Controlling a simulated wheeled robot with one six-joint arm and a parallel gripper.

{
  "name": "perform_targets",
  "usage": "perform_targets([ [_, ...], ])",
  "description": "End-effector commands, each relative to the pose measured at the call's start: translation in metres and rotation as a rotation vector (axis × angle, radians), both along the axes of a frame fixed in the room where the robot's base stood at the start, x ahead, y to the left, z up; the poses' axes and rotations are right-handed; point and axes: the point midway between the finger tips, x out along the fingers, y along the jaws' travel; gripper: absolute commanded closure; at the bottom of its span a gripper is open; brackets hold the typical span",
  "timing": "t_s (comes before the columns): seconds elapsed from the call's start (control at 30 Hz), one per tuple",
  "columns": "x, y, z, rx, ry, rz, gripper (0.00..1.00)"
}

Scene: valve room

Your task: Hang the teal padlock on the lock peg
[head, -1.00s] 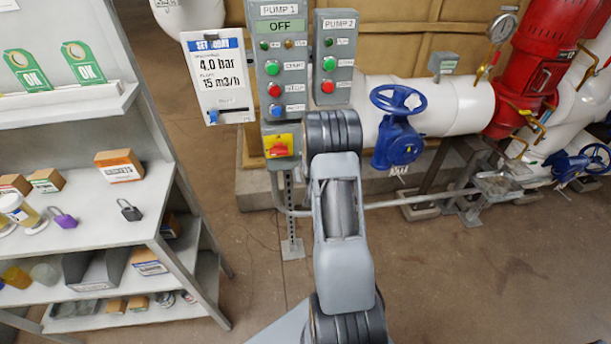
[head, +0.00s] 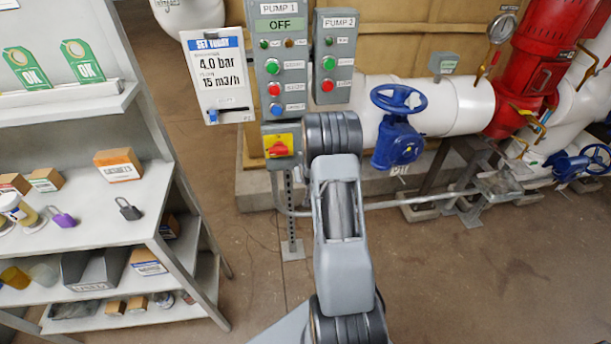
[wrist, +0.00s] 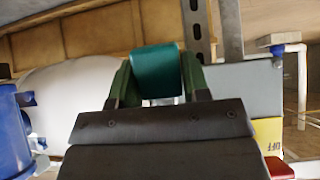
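The teal padlock (wrist: 157,72) shows in the wrist view as a teal block between the two dark fingers of my gripper (wrist: 158,82). The fingers are shut on its sides. Its shackle cannot be made out. In the head view my own arm hides both the gripper and the teal padlock. I cannot pick out the lock peg with certainty in either view. The yellow switch plate with a red knob (head: 279,146) sits below the PUMP 1 box, left of my arm. Part of this plate (wrist: 268,133) shows upside down at the right of the wrist view.
The PUMP 1 box (head: 281,60) and PUMP 2 box (head: 333,65) stand behind my arm. A blue valve (head: 398,130) is right of it. The shelf (head: 100,205) at left holds a purple padlock (head: 62,217) and a dark padlock (head: 128,209).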

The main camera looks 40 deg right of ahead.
Motion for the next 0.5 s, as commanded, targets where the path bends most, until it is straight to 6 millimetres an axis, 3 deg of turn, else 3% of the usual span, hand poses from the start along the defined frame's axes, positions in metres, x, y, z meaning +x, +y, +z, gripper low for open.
perform_targets([
  [0.27, -0.0011, 0.0006, -0.0032, 0.003, 0.005, 0.000, 0.30],
  [0.5, -0.0018, 0.0010, -0.0034, 0.003, 0.007, 0.000, 0.30],
])
